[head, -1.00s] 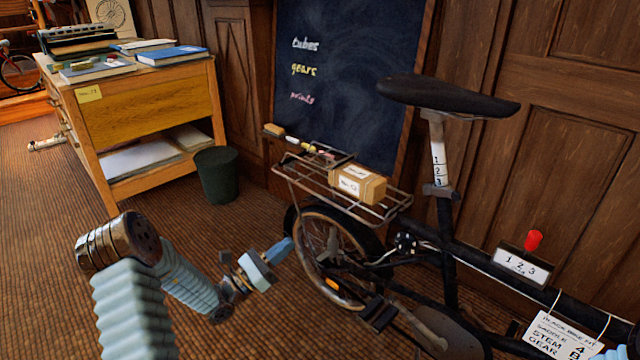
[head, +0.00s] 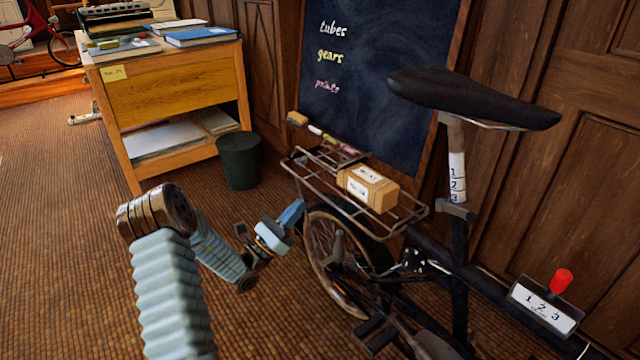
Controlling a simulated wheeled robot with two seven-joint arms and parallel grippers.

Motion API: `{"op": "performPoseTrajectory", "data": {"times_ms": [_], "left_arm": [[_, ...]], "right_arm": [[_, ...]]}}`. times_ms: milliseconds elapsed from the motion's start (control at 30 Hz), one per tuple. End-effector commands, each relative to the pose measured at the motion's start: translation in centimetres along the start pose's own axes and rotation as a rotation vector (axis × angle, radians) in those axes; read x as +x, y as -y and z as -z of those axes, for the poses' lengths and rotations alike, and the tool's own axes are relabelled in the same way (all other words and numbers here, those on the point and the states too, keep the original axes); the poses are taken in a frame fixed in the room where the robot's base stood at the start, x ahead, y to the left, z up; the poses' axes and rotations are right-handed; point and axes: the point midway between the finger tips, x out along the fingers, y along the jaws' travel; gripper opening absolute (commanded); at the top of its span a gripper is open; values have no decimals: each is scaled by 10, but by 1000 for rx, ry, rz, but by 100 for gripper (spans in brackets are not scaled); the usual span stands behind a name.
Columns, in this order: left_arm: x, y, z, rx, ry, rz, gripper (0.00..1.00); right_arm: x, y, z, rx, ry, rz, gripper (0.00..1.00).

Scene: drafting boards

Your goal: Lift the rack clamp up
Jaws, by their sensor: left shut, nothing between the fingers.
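The black bicycle stands at the right with a wire rear rack (head: 408,212) over its back wheel. A tan box (head: 368,188) with white labels lies on the rack. The rack clamp is not clearly told apart from the rack's wires; a small flat dark part lies across the rack behind the box. My left gripper (head: 297,212) is shut and empty. It appears just below the rack's left end, beside the back wheel, with its blue tip pointing up and right. I cannot tell whether it touches the rack. My right gripper is out of view.
The black saddle (head: 470,98) and seat post rise right of the rack. A chalkboard (head: 385,75) leans behind it. A dark green bin (head: 238,160) and a wooden desk (head: 178,92) stand at the left.

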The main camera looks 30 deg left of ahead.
Motion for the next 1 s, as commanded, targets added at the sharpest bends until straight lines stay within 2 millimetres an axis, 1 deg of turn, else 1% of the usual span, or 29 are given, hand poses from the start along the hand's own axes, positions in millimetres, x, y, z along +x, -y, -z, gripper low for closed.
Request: {"op": "performPoseTrajectory", "data": {"times_ms": [167, 400, 500, 600, 767, 1000], "left_arm": [[18, 1, 0, 1, 1, 4, 0], [63, 1, -1, 1, 2, 4, 0], [79, 1, -1, 0, 3, 3, 0], [90, 1, 0, 0, 1, 3, 0], [99, 0, 0, 0, 0, 1, 0], [99, 0, 0, 0, 0, 1, 0]], "right_arm": [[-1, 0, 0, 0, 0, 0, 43], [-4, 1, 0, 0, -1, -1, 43], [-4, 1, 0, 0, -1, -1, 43], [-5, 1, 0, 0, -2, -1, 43], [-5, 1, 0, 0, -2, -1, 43], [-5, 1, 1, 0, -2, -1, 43]]}}
